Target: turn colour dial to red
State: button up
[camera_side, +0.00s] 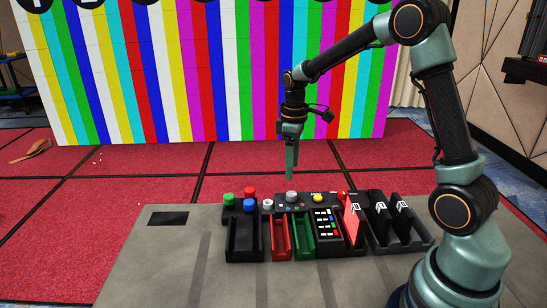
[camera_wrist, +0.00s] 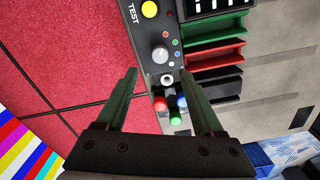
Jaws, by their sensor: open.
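The colour dial (camera_side: 291,196) is a round grey knob on a black panel (camera_side: 278,208) at the back of the table. In the wrist view the dial (camera_wrist: 160,54) lies just beyond my fingertips, with small coloured dots, red, green and blue among them, beside it. Which dot the dial points at is too small to tell. My gripper (camera_side: 290,177) points down above the dial, apart from it. In the wrist view my gripper (camera_wrist: 160,72) is open and empty, with its two fingers spread wide.
Red, green and blue buttons (camera_side: 229,199) stand left of the dial, with a white knob (camera_side: 268,203) between. A yellow button (camera_side: 317,198) and a red-topped lever (camera_side: 342,195) are to the right. Several trays and a red card (camera_side: 352,223) stand in front.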

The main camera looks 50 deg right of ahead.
notch_tip(320, 180, up, 4)
dwell(0.5)
jog(key=s+a+r+m+t, duration=0.2)
jog(key=s+a+r, duration=0.1)
jog(key=s+a, duration=0.2)
jog(key=s+a+r+m+t, duration=0.3)
jog(key=s+a+r, duration=0.1)
jog(key=s, duration=0.5)
jog(key=shift+a+t, duration=0.3)
jog(key=shift+a, duration=0.45)
